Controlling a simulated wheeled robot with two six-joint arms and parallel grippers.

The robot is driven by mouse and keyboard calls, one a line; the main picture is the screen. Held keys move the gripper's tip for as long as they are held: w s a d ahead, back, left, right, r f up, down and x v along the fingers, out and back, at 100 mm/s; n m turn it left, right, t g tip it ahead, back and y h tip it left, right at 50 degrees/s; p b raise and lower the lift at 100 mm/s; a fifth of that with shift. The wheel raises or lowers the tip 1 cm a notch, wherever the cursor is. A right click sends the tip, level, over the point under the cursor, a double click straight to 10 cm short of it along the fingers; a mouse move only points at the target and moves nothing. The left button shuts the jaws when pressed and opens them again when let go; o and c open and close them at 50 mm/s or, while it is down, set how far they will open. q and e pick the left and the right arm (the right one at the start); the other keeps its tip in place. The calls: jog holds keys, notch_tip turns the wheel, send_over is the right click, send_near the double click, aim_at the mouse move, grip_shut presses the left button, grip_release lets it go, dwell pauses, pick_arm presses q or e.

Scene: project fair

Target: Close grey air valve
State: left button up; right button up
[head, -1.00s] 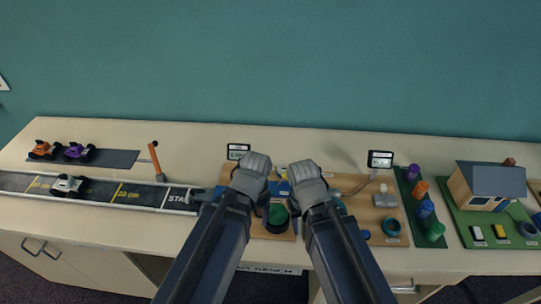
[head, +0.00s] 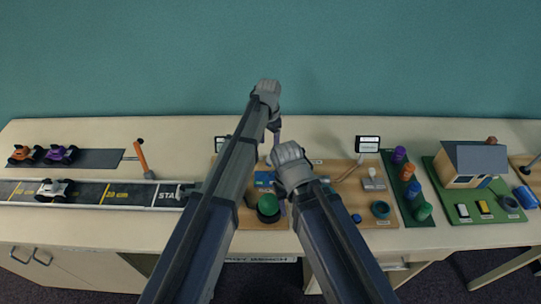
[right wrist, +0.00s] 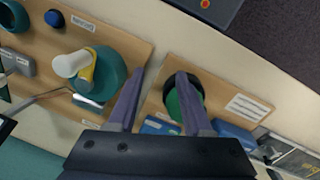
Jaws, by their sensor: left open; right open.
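I cannot tell for sure which part is the grey air valve. A grey block (head: 373,180) stands on the wooden board at right and shows in the right wrist view (right wrist: 17,62). My left gripper (head: 275,141) is open and empty, reaching over the back of the boards. My right gripper (right wrist: 160,78) is open, its fingers pointing down above the boards beside a green round button (right wrist: 184,104). The button shows in the head view (head: 268,206). My arms hide part of the boards.
A dark track (head: 92,193) with a white car (head: 53,188) lies left. An orange post (head: 142,160) stands behind it. A teal round base with white knob (right wrist: 108,72) is beside my right fingers. Colored cylinders (head: 408,172) and a model house (head: 472,165) stand right.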

aim_at(271, 160)
pick_arm(q)
jog(key=shift+w+d, duration=0.25)
jog(key=shift+d, duration=0.1)
jog(key=shift+s, duration=0.1)
notch_tip(271, 160, down, 8)
jog(key=b, duration=0.8)
jog(key=shift+r, duration=0.1)
pick_arm(e)
notch_tip(271, 160, down, 8)
jog(key=shift+r, duration=0.1)
pick_arm(q)
jog(key=shift+c, duration=0.3)
grip_shut()
